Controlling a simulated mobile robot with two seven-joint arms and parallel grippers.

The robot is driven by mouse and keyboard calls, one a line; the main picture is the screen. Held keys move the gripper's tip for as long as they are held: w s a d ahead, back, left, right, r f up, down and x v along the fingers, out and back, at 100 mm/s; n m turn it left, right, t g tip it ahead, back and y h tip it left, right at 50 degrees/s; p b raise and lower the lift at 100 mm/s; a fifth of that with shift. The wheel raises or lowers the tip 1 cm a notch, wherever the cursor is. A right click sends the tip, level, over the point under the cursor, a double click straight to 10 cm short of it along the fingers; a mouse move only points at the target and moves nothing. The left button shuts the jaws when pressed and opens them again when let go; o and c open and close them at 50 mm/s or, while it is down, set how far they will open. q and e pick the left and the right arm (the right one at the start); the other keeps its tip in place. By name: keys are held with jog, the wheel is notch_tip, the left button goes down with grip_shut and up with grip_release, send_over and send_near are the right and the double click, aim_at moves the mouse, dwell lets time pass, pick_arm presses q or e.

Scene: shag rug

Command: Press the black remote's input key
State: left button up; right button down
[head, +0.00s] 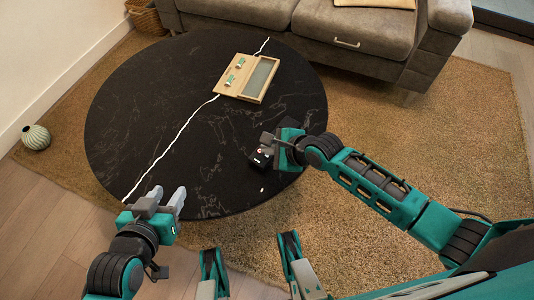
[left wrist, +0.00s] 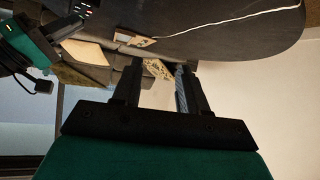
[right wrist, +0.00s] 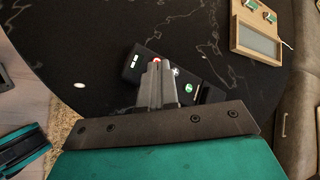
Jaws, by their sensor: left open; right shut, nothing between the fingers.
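The black remote (head: 259,160) lies on the dark round table near its right edge, partly hidden by my right gripper. In the right wrist view the remote (right wrist: 132,68) shows a red key and several white and green marks. My right gripper (head: 265,146) is shut and empty, its fingertips over the remote, close to the red key. In the right wrist view the shut fingers (right wrist: 157,68) cover part of the remote's face. I cannot tell whether they touch it or which key is the input key. My left gripper (head: 170,190) is open and empty at the table's front left edge.
The black marbled table (head: 150,95) is mostly clear. A wooden tray (head: 226,92) with two small green-and-white items and a grey panel sits at its back right. A small white spot (head: 262,190) shows near the remote. A sofa (head: 340,45) stands behind; a ribbed vase (head: 36,137) is at left.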

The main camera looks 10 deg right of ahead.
aim_at(269, 159)
notch_tip(269, 159, up, 3)
jog(key=p, duration=0.3)
jog(key=shift+r, duration=0.2)
jog(key=r+p, duration=0.1)
jog(key=p, duration=0.1)
jog(key=shift+r+p, duration=0.35)
jog(key=shift+r, duration=0.05)
jog(key=shift+f, duration=0.1)
dwell(1.0)
dwell(0.8)
jog(key=r+n+g+y, duration=0.1)
jog(key=n, duration=0.6)
jog(key=r+n+g, duration=0.1)
jog(key=n, duration=0.7)
jog(key=r+n+y+p, duration=0.1)
jog(key=n, duration=0.6)
jog(key=shift+w+d+r+n+g+y, duration=0.2)
jog(key=shift+w+r+n+g+y, duration=0.1)
jog(key=shift+r+n+g, duration=0.1)
